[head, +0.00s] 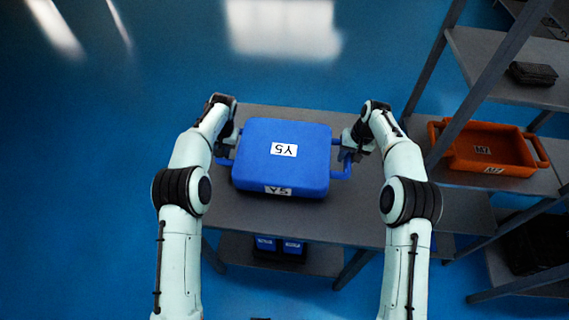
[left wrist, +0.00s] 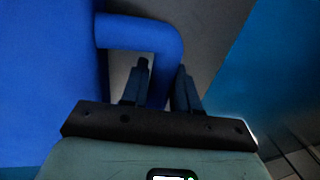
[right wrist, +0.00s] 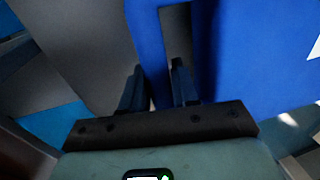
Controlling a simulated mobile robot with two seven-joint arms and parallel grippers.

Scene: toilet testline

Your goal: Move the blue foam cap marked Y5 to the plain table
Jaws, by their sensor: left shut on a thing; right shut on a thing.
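The blue foam cap marked Y5 (head: 270,170) is level at the grey table top (head: 345,220), with Y5 labels on its top and near side. I cannot tell whether it rests on the table or hangs just above it. My left gripper (head: 228,150) is shut on its left handle; the handle (left wrist: 158,34) shows between the fingers in the left wrist view. My right gripper (head: 352,147) is shut on its right handle (head: 341,172); that handle (right wrist: 146,40) also shows between the fingers in the right wrist view.
A shelf rack at the right holds an orange tray marked M7 (head: 475,160) and a dark case (head: 533,73). Blue and black items (head: 280,246) sit on the table's lower shelf. The table is bare in front of the cap. Blue floor is open at the left.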

